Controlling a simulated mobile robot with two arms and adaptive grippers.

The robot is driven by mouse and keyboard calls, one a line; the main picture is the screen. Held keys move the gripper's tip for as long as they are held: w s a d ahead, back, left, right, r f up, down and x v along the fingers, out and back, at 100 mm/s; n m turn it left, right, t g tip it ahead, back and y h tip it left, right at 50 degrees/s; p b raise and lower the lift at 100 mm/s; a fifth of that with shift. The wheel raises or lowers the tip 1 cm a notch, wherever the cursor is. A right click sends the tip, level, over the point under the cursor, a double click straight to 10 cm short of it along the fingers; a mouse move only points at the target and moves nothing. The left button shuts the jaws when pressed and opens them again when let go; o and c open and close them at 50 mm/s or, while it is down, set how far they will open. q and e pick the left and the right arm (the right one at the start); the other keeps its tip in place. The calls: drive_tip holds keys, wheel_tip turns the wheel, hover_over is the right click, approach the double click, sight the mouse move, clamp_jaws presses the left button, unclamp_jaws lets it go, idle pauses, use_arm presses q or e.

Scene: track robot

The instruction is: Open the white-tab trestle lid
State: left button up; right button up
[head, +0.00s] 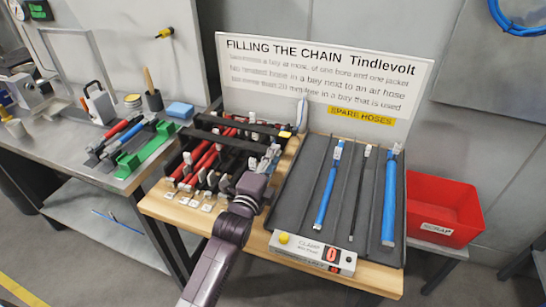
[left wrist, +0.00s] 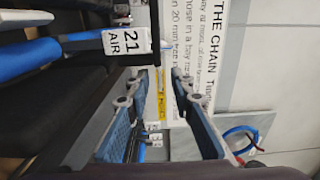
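The black trestle rack (head: 235,141) stands on the left part of the wooden bench, with red and blue hoses lying through it. Dark bars cross its top. A yellow tab (head: 286,134) sits at the right end of one bar, and a pale upright piece (head: 302,113) stands just behind it. I cannot tell for sure which part is the white-tab lid. My left gripper (head: 268,160) is at the rack's right end. In the left wrist view its blue-padded fingers (left wrist: 155,90) are apart with nothing gripped. A white tag reading "21 AIR" (left wrist: 125,40) hangs beyond them. My right gripper is out of view.
A dark tray (head: 345,165) with spare hoses lies right of the rack, beside the counter box (head: 312,253). A sign board (head: 320,75) stands behind. A red scrap bin (head: 443,205) is at right. A side bench (head: 60,135) with tools is at left.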

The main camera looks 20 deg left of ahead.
use_arm(q)
drive_tip(key=shift+c, duration=0.5)
clamp_jaws()
drive_tip(key=shift+r, duration=0.1)
